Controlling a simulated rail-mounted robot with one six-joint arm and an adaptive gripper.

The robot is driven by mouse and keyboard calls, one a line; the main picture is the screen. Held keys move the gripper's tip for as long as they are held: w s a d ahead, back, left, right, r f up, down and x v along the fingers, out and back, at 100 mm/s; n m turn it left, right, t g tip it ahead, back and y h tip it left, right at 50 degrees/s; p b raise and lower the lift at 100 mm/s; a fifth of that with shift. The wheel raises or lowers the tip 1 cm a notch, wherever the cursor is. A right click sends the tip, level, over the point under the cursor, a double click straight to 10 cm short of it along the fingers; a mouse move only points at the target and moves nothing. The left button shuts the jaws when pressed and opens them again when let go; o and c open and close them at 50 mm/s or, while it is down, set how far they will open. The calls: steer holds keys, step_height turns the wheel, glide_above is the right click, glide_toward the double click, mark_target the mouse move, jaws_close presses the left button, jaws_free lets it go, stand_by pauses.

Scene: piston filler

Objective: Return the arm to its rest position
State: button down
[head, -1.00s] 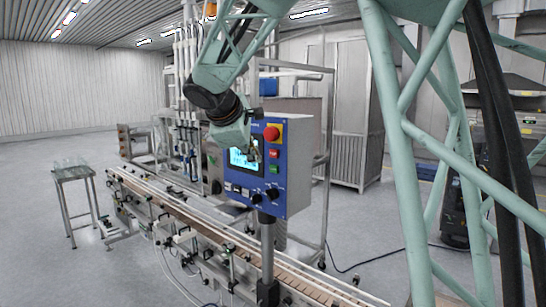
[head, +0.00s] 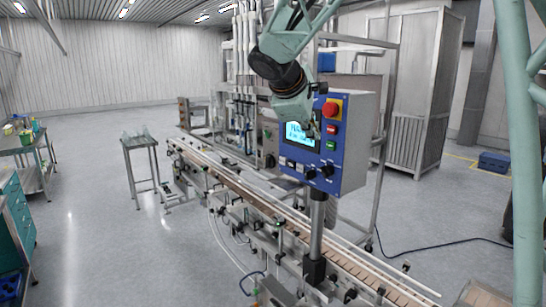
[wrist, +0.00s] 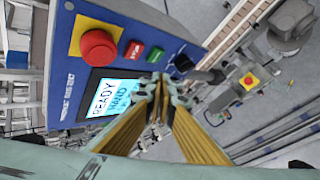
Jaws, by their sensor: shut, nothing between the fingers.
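My gripper (head: 312,131) is in front of the blue control panel (head: 352,150) in the head view, close to its screen (head: 299,137). I cannot tell whether the fingertips touch the panel. The red emergency stop button (wrist: 97,47) on its yellow plate is at the panel's upper part. A red button (wrist: 134,51) and a green button (wrist: 156,54) sit beside it, and a dark knob (wrist: 183,63) is near the fingers.
A conveyor (head: 262,205) runs below the panel, which stands on a metal post (head: 316,225). A small metal table (head: 139,143) stands left of the conveyor. A tall metal cabinet (head: 418,90) is behind right. A cable (head: 440,243) lies on the floor. Open floor lies at left.

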steer(key=s+d+f+m+g+y+b, duration=0.1)
steer(key=s+d+f+m+b, duration=0.15)
steer(key=s, duration=0.75)
steer(key=s+d+f+m+g+b, duration=0.1)
steer(key=s+d+f+m, duration=0.15)
steer(key=s, duration=0.75)
steer(key=s+d+f+m+g+y+b, duration=0.1)
steer(key=s+f+m+b, duration=0.15)
steer(key=s, duration=0.75)
steer(key=s+a+f+m+y+b, duration=0.1)
steer(key=s+f, duration=0.3)
steer(key=s, duration=0.5)
steer(key=s+a+f+m+y+b, duration=0.1)
steer(key=s+a+f+m, duration=0.1)
steer(key=s+f, duration=0.3)
steer(key=s+a+f+m+y+b, duration=0.1)
steer(key=s+f, duration=0.4)
steer(key=s, duration=0.8)
steer(key=shift+s+a+f+m+g+y+b, duration=0.15)
steer(key=shift+a+f+m+g+y+b, duration=0.2)
steer(key=shift+m, duration=0.5)
steer(key=c, duration=3.5)
jaws_free()
steer(key=shift+r, duration=0.15)
